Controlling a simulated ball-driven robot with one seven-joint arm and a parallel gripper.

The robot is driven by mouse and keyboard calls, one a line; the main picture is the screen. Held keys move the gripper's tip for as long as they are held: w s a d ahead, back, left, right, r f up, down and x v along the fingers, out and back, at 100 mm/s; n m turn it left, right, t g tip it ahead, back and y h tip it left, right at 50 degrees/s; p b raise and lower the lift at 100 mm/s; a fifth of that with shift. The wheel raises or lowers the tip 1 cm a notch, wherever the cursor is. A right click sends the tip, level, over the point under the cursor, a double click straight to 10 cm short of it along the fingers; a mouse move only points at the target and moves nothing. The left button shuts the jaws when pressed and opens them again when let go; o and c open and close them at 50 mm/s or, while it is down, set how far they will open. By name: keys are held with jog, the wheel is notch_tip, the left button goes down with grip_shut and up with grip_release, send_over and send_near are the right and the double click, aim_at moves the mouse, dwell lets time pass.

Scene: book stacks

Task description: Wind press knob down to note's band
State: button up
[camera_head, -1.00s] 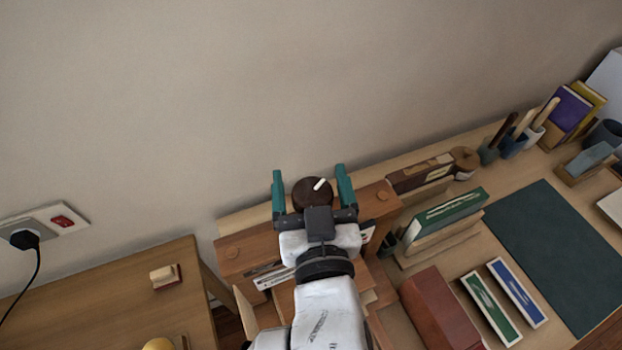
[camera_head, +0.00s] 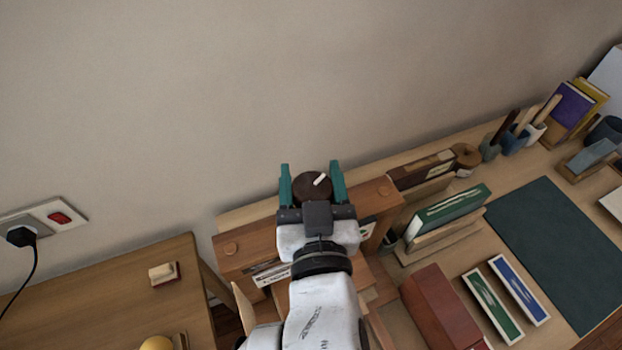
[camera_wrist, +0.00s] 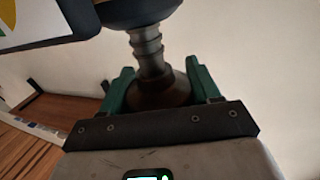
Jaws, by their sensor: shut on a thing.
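The dark brown round press knob (camera_head: 313,187), with a white mark on top, stands on the wooden press (camera_head: 372,200). My gripper (camera_head: 312,183) has its teal fingers on either side of the knob and is shut on it. In the wrist view, the knob (camera_wrist: 158,94) sits between the fingers, with a ribbed metal screw (camera_wrist: 150,52) running from it to a dark round part (camera_wrist: 135,12). A white card with yellow and green shapes (camera_wrist: 28,22) shows at the upper left; I cannot tell whether it is the note. The note's band is not clearly visible.
A green book (camera_head: 448,212) in a wooden holder and a red-brown box (camera_head: 440,310) stand to the right. A dark green mat (camera_head: 555,250) covers the right of the desk. A separate wooden table (camera_head: 110,300) is at left. The wall is close behind the press.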

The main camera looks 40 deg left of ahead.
jog(key=m+t+h+b, duration=0.1)
jog(key=b, duration=0.2)
jog(key=shift+f+t+h, duration=0.15)
jog(key=shift+t+h, duration=0.15)
jog(key=shift+w+d+r+m+t+h+b, duration=0.1)
jog(key=shift+d+r+m+t+h+b, duration=0.05)
jog(key=shift+r+m+t+h+b, duration=0.3)
jog(key=shift+f, duration=0.1)
jog(key=o, duration=1)
jog(key=shift+f, duration=0.1)
jog(key=b+v, duration=0.1)
jog(key=v, duration=0.9)
jog(key=shift+s+d, duration=0.25)
jog(key=shift+d, duration=0.05)
